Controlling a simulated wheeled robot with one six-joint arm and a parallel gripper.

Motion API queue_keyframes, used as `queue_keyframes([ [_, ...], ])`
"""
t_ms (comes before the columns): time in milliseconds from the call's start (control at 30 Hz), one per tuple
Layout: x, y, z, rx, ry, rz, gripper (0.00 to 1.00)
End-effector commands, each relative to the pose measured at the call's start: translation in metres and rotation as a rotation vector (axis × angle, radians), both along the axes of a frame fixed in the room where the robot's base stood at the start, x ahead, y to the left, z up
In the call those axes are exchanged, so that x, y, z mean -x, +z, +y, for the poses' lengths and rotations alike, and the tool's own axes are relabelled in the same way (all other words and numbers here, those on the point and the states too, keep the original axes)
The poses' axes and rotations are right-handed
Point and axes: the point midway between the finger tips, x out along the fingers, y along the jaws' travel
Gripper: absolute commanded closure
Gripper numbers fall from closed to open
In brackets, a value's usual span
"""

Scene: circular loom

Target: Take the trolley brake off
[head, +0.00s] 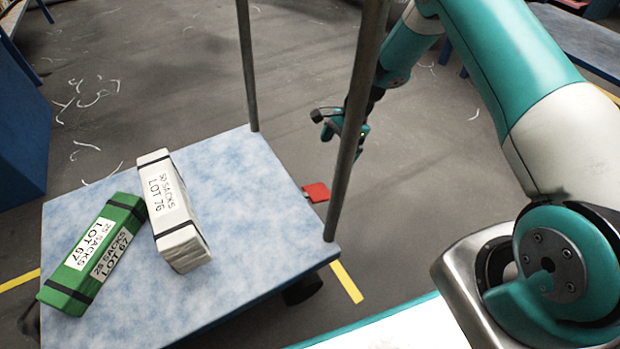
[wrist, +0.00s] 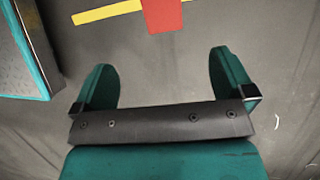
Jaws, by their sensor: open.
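The trolley (head: 250,200) has a mottled blue deck and two grey upright posts. A red brake pedal (head: 316,192) sticks out low from its right edge, between the posts. In the wrist view the red pedal (wrist: 162,14) shows at the top, cut off by the frame edge, over a yellow floor line. My gripper (head: 338,128) is open and empty, above the floor beyond the right post, which partly hides my arm. In the wrist view its two teal fingers (wrist: 165,82) are spread apart, with the pedal ahead between their lines and not touched.
A green bundle (head: 95,250) and a white bundle (head: 172,205) lie on the deck. The trolley's near right post (head: 356,120) stands close to my arm. A blue cabinet (head: 20,130) is at the left. Floor beyond the trolley is open, with loose white strands.

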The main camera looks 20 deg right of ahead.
Motion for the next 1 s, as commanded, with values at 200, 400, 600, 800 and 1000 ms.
queue_keyframes([
  [200,0.002,-0.023,0.008,0.000,0.002,0.003,0.00],
  [400,0.006,-0.065,0.024,0.000,0.002,0.003,0.00],
  [600,0.010,-0.108,0.042,-0.001,0.003,0.002,0.00],
  [800,0.012,-0.142,0.056,0.000,0.002,0.000,0.00],
  [1000,0.014,-0.159,0.064,0.000,0.001,0.000,0.00],
])
